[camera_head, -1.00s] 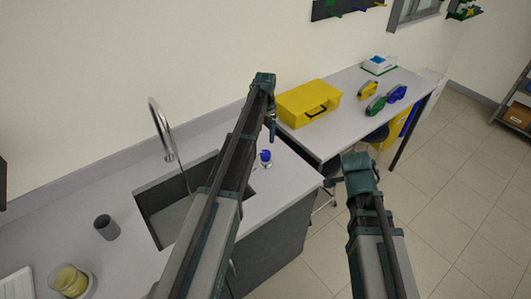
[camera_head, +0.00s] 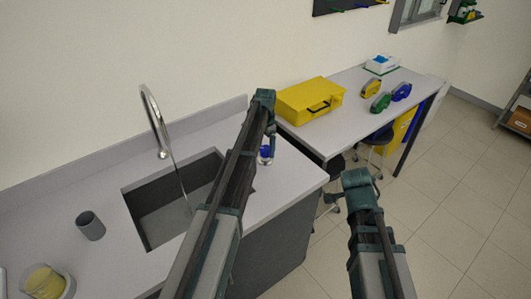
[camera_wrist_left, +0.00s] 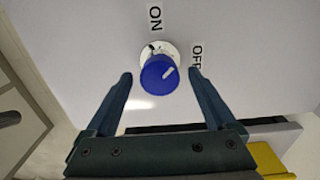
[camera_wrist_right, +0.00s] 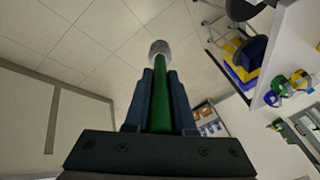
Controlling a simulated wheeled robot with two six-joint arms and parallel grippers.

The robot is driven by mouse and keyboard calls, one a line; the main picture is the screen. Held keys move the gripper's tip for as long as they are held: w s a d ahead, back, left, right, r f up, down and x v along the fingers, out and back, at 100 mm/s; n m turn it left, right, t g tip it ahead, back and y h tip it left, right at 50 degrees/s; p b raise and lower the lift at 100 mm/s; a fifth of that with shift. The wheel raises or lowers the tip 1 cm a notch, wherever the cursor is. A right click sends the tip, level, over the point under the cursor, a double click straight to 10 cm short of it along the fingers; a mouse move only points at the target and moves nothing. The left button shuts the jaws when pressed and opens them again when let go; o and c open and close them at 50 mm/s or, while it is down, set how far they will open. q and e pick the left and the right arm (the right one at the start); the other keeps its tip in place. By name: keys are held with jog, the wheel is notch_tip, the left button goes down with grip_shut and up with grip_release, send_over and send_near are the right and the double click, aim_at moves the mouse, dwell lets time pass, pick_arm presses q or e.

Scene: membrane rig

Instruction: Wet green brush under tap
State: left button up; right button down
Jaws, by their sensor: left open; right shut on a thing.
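The tap (camera_head: 149,108) arches over the sink (camera_head: 157,231). A thin line that looks like water runs down from its spout into the basin. In the head view the knob (camera_head: 265,152) is partly hidden by this gripper. My right gripper (camera_wrist_right: 160,75) is shut on the green brush (camera_wrist_right: 160,100), whose pale tip points away from the gripper. The brush is hidden in the head view.
A grey cup (camera_head: 90,226) and a jar with yellow contents (camera_head: 46,281) stand left of the sink. A yellow case (camera_head: 309,101) and several coloured items lie on the side table (camera_head: 350,115). A stool (camera_head: 379,140) stands by it. Open floor lies to the right.

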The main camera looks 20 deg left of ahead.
pick_arm(q)
jog(key=c, duration=1.4)
jog(key=shift+m, duration=0.4)
jog(key=m, duration=0.3)
jog(key=shift+m, duration=2.5)
jog(key=shift+o, duration=0.2)
